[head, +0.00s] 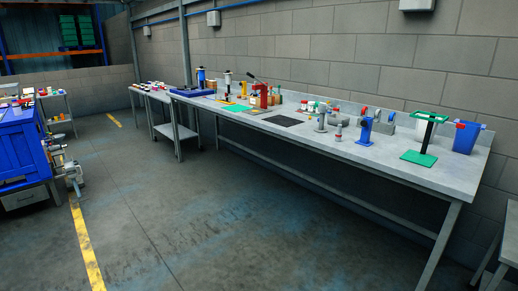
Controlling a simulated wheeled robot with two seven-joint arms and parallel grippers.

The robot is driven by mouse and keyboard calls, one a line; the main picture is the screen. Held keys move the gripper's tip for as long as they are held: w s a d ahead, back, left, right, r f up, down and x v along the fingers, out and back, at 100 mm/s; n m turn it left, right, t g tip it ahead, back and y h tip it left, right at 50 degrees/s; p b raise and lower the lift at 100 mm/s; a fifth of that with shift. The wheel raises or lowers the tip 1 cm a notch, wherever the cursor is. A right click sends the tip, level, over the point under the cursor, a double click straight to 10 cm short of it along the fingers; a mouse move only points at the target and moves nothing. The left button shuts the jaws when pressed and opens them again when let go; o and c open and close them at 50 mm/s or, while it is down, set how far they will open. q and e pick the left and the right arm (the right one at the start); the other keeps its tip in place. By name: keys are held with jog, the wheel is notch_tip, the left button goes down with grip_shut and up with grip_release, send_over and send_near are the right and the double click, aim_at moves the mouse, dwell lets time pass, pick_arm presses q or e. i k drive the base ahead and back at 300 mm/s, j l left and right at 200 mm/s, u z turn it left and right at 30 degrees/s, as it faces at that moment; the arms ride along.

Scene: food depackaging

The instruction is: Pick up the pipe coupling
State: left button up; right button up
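I cannot single out the pipe coupling with certainty; the parts on the long grey workbench (400,166) are small and distant. Among them are a grey upright cylindrical piece (321,122), a blue stand-like piece (366,130) and a small light piece with a red part (338,133), all on the right half of the bench. Neither of my grippers shows in the head view.
A green stand (426,140) and a blue bin (466,137) stand at the bench's right end. A red press (263,95) is farther left. A blue workbench (20,145) stands at the left edge. The floor (190,200) between is clear.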

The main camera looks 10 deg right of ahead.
aim_at(323, 109)
jog(key=i+j, duration=0.1)
jog(key=i, duration=2.3)
jog(key=l+z, duration=0.05)
jog(key=l, duration=0.1)
